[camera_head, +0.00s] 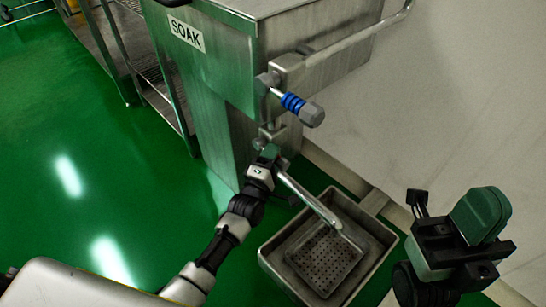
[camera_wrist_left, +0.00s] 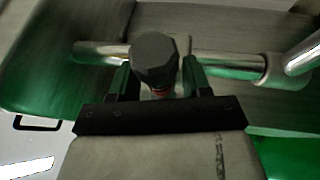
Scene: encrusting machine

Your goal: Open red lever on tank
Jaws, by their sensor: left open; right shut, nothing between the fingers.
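The tank (camera_head: 215,85) is a steel box labelled SOAK with pipes on its right side. In the left wrist view, a lever with a dark hexagonal knob (camera_wrist_left: 155,58) and a small red part (camera_wrist_left: 160,92) stands between the fingers of my left gripper (camera_wrist_left: 158,80). The fingers are open, one on each side; I cannot tell whether they touch it. In the head view, my left gripper (camera_head: 268,158) is at the lower pipe fitting and hides the red lever. My right gripper (camera_head: 462,240) is shut and empty at the lower right, away from the tank.
A blue-ringed lever (camera_head: 292,103) with a grey knob juts out above my left gripper. A metal drain basin (camera_head: 272,262) with a perforated tray sits below the outlet pipe (camera_head: 305,197). A steel rack (camera_head: 150,70) stands at left. The green floor (camera_head: 60,130) there is clear.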

